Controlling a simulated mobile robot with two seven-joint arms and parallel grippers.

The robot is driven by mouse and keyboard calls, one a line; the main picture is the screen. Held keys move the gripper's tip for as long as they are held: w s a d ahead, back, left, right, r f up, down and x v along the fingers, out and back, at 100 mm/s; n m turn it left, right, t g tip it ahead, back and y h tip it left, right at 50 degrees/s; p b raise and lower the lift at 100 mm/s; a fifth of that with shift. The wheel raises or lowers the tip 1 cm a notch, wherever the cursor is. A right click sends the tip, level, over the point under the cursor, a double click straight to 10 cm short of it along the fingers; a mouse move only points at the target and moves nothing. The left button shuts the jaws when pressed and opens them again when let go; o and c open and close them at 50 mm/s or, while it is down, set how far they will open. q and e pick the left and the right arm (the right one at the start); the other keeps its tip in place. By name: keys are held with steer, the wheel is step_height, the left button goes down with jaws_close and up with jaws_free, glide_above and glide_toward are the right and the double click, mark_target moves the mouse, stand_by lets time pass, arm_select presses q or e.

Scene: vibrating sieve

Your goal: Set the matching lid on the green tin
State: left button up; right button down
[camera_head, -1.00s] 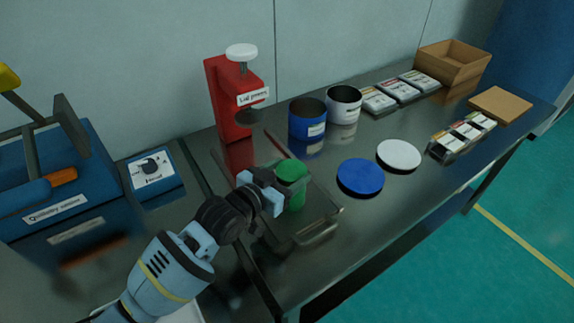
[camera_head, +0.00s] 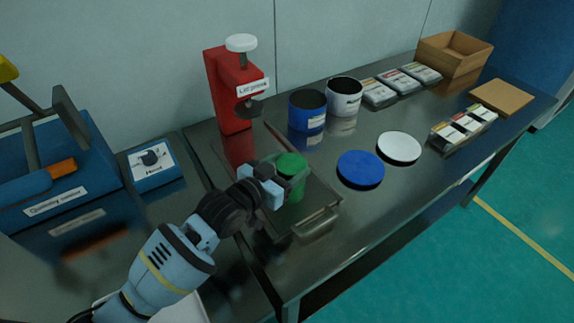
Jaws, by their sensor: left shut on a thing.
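The green tin (camera_head: 293,191) appears upright over the metal tray, with a flat green top (camera_head: 291,162) that looks like its lid. No dark opening shows, and no separate green lid lies on the bench. My left gripper (camera_head: 280,180) is shut on the green tin from its left side, just below the top. The fingers hide part of its side, and I cannot tell whether its base touches the tray. My right gripper is not in view.
A red lid press (camera_head: 228,100) stands behind the metal tray (camera_head: 318,222). Open blue (camera_head: 303,120) and white (camera_head: 344,101) tins stand right of it. Blue (camera_head: 360,169) and white (camera_head: 399,147) lids lie flat in front. A blue machine (camera_head: 90,205) is at left.

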arm_select(q)
steer(key=shift+f, duration=0.15)
stand_by(0.5)
steer(key=shift+f, duration=0.4)
stand_by(0.8)
stand_by(0.6)
steer(key=o, duration=1)
